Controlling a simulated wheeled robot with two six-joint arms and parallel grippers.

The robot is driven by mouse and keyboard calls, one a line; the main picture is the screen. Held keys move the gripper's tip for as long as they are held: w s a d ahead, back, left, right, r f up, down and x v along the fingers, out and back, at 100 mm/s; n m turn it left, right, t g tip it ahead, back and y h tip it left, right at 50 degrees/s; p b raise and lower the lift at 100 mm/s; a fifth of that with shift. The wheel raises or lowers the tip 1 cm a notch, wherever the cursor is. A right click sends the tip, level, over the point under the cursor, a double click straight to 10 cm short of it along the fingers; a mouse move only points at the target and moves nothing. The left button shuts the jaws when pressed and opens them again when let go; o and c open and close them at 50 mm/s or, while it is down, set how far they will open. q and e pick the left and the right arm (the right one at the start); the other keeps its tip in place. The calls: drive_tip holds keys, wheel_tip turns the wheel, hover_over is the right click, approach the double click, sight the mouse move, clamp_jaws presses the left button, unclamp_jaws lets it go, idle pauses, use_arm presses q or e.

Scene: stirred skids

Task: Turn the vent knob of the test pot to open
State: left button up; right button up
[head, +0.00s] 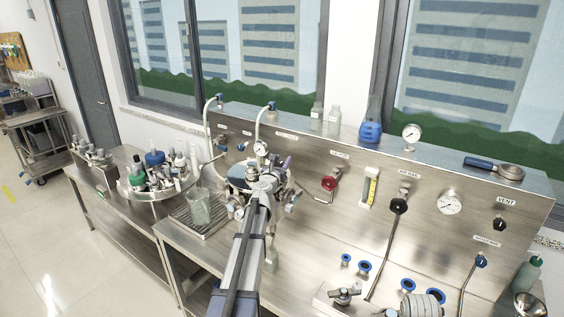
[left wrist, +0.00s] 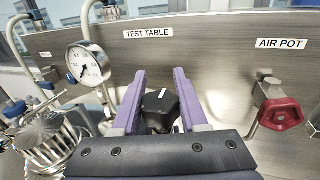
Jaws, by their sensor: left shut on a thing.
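A black faceted knob (left wrist: 158,104) with a white line on top sits between the purple fingers of my left gripper (left wrist: 160,80) in the left wrist view. The gripper is shut on it. The knob's white line is slightly tilted from upright in the picture. In the head view my left gripper (head: 276,172) is at the metal test pot (head: 238,184), and my arm hides the knob and part of the pot. A white-faced gauge (left wrist: 88,63) stands left of the gripper; it also shows in the head view (head: 261,148). My right gripper is not in view.
A red knob (left wrist: 280,114) under the AIR POT label is close on the right. The steel back panel (head: 300,165) stands behind the pot. A glass beaker (head: 198,207) stands on a grated tray to the left. Blue rings (head: 364,266) and fittings lie on the bench at right.

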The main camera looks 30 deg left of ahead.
use_arm(q)
clamp_jaws()
